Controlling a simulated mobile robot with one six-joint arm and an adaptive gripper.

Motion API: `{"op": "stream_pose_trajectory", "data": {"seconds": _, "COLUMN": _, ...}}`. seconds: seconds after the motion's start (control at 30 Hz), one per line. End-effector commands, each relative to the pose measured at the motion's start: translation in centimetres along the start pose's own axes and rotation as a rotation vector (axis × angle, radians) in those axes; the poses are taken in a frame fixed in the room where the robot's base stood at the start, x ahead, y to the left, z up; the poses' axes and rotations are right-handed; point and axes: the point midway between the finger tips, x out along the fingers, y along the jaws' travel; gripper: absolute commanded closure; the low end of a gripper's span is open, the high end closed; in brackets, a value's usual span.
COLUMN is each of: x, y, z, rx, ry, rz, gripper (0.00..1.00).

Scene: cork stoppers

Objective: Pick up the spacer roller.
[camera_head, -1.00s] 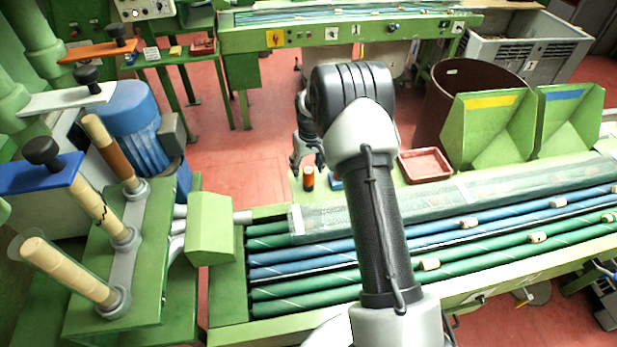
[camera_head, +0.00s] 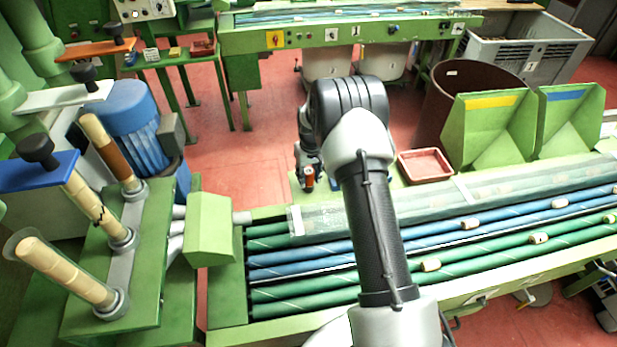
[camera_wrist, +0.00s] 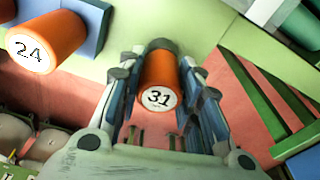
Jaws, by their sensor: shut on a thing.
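A short orange roller (camera_wrist: 158,82) with a white end face marked 31 sits between the two fingers of my gripper (camera_wrist: 163,100) in the wrist view. The fingers touch it on both sides, so the gripper is shut on it. In the head view the roller (camera_head: 308,177) shows as a small orange and dark upright cylinder, with my gripper (camera_head: 308,170) around it at the far edge of the green bench. I cannot tell whether it is clear of the surface. No marking names either roller in view as the spacer roller.
A red tray (camera_head: 425,165) lies right of my arm. Long green and blue rods (camera_head: 300,270) fill the near bench.

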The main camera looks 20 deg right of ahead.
Motion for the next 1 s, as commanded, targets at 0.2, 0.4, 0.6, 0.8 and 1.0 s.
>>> {"op": "stream_pose_trajectory", "data": {"seconds": 0.2, "x": 0.0, "y": 0.0, "z": 0.0, "rx": 0.0, "ry": 0.0, "rz": 0.0, "gripper": 0.91}}
{"op": "stream_pose_trajectory", "data": {"seconds": 0.4, "x": 0.0, "y": 0.0, "z": 0.0, "rx": 0.0, "ry": 0.001, "rz": 0.0, "gripper": 0.93}}
{"op": "stream_pose_trajectory", "data": {"seconds": 0.6, "x": -0.6, "y": 0.0, "z": -0.1, "rx": 0.0, "ry": 0.001, "rz": 0.0, "gripper": 0.93}}
{"op": "stream_pose_trajectory", "data": {"seconds": 0.8, "x": -3.3, "y": 0.0, "z": -0.5, "rx": 0.0, "ry": 0.004, "rz": 0.001, "gripper": 0.93}}
{"op": "stream_pose_trajectory", "data": {"seconds": 1.0, "x": -8.9, "y": 0.0, "z": -1.2, "rx": 0.0, "ry": 0.006, "rz": 0.002, "gripper": 0.93}}
